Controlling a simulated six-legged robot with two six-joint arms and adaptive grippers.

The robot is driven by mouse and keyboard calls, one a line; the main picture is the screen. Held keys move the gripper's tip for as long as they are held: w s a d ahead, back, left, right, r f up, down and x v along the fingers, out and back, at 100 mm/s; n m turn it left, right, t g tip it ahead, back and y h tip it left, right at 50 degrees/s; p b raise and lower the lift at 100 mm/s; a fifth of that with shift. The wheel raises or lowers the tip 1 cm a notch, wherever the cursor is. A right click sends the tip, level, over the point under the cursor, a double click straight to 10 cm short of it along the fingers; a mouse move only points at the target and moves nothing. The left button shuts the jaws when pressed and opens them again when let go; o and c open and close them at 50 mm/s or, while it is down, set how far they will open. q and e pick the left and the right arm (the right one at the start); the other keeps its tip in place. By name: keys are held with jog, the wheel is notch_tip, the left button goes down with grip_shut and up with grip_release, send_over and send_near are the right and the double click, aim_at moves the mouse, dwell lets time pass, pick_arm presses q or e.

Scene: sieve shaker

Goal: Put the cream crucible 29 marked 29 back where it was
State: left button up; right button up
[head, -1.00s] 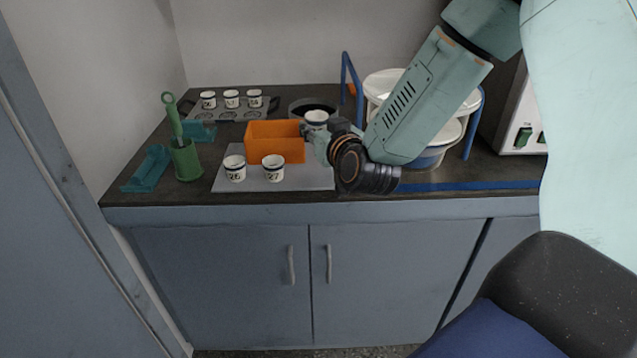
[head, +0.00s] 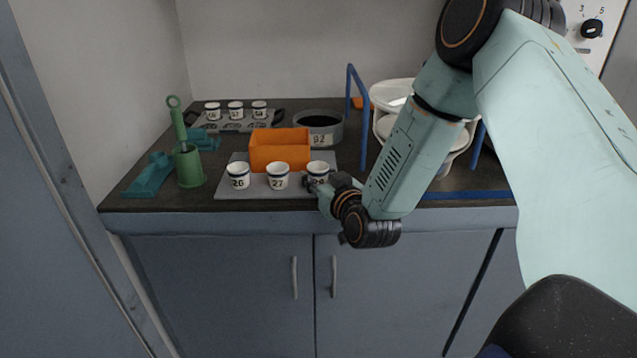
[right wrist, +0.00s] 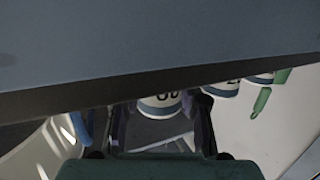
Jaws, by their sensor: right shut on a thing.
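The cream crucible 29 (head: 318,169) has a dark band and a number partly hidden by my right gripper. My right gripper (head: 316,184) is shut on it at the right end of the grey mat (head: 236,191). It stands upright, in line with crucible 26 (head: 238,176) and crucible 27 (head: 278,177); I cannot tell whether it touches the mat. In the right wrist view the held crucible (right wrist: 160,106) shows upside down between the fingers (right wrist: 160,125). My left gripper is not in view.
An orange box (head: 280,155) stands just behind the crucibles. A grey pan marked 92 (head: 319,134) is behind it. A tray (head: 231,125) with three crucibles is at the back left. A green brush holder (head: 189,168) stands left. A blue frame (head: 363,130) and white bowls (head: 392,94) are right.

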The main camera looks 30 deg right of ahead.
jog(key=shift+a, duration=0.1)
jog(key=shift+s+a, duration=0.1)
jog(key=shift+a, duration=0.05)
jog(key=shift+f, duration=0.1)
jog(key=o, duration=1)
jog(key=shift+d+f, duration=0.1)
jog(key=shift+d, duration=0.1)
jog(key=shift+o, duration=0.9)
jog(key=shift+a, duration=0.15)
